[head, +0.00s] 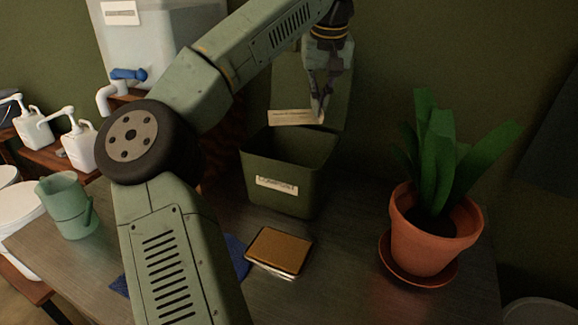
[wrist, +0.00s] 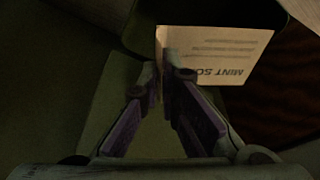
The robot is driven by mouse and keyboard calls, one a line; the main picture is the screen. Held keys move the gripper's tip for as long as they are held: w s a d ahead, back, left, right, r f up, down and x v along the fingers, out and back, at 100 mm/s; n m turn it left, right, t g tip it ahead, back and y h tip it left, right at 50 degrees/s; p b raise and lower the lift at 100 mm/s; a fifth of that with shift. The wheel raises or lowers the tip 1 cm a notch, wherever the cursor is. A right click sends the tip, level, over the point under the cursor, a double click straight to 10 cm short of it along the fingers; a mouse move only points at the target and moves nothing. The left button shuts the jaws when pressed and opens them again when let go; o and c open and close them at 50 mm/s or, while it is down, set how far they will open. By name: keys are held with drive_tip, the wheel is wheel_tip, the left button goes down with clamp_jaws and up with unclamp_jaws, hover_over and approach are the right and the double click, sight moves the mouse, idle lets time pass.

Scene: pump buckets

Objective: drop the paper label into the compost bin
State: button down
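The paper label (head: 291,117) is a small cream card held above the compost bin (head: 290,180), a dark green open box with a "COMPOST" tag and its lid raised behind. My gripper (head: 319,116) is over the back right part of the bin opening, fingers pointing down, shut on the label's edge. In the wrist view the label (wrist: 218,55) sticks out to the right from between my fingertips (wrist: 168,72), with "MINT SO..." readable on it. The bin's inside is mostly hidden in both views.
A potted plant (head: 430,235) on a saucer stands right of the bin. A brown notebook (head: 279,250) lies in front of it. A green jug (head: 66,206) stands at the left, with white pump bottles (head: 78,148) behind. My arm crosses the picture's left middle.

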drive_tip(key=shift+s+f, duration=0.1)
drive_tip(key=shift+f, duration=2.7)
drive_tip(key=c, duration=1.7)
unclamp_jaws()
approach(320, 118)
drive_tip(key=shift+w, duration=0.35)
drive_tip(key=shift+f, duration=0.1)
